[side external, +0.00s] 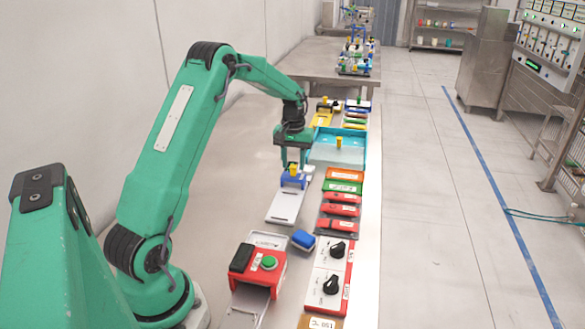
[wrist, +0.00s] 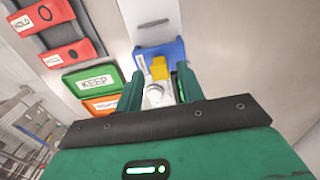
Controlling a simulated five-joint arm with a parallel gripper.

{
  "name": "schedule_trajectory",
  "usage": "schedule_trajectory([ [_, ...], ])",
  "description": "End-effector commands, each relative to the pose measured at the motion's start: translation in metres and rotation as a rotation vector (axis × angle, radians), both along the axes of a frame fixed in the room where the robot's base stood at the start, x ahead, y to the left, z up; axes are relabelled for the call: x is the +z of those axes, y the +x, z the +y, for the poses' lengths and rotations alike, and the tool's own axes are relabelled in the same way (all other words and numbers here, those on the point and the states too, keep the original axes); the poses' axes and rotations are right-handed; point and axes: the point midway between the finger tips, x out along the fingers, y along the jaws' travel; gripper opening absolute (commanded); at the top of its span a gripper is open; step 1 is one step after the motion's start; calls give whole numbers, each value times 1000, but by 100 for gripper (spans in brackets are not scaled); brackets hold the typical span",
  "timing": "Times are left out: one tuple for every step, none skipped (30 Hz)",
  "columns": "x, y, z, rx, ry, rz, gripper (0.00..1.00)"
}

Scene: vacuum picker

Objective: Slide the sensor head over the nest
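A blue sliding block with a yellow knob, which looks like the sensor head (side external: 296,181), sits at the far end of a pale flat track (side external: 287,206). The wrist view shows the blue block (wrist: 174,52) and its yellow knob (wrist: 160,68), with a silver round part (wrist: 156,95) below the knob. My gripper (side external: 291,163) is just above the block. In the wrist view my gripper (wrist: 160,82) has its fingers apart on both sides of the knob; I see no clear contact. I cannot tell which part is the nest.
Right of the track are a light-blue tray (side external: 323,157), a green KEEP block (wrist: 90,83), an orange block (side external: 346,174) and red blocks (side external: 340,210). Nearer are a red box with a green button (side external: 262,277), a blue block (side external: 303,240) and a knob panel (side external: 323,265). The table's left is clear.

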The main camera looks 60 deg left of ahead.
Motion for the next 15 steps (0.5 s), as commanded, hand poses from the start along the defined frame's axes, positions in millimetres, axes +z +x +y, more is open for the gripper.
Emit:
schedule_trajectory([
  [-6, 0, 0, 0, -1, 2, 38],
  [-9, 0, 0, 0, -1, 3, 38],
  [-12, -1, 0, 0, -1, 3, 38],
  [-13, 0, 0, 0, -1, 2, 38],
  [-15, 0, 0, 0, -1, 1, 38],
  [-16, 0, 0, 0, -1, 1, 38],
  [-17, 0, 0, 0, 0, 0, 38],
  [-18, 0, 0, 0, 0, 0, 38],
  [-18, 0, 0, 0, 0, 0, 38],
  [-18, 0, 0, 0, 0, 0, 38],
  [-18, 0, 0, 0, 0, 0, 38],
  [-18, 0, 0, 0, 0, 0, 38],
  [-18, 0, 0, 0, 0, 0, 38],
  [-18, 0, 0, 0, 0, 0, 38],
  [-18, 0, 0, 0, 0, 0, 38],
])
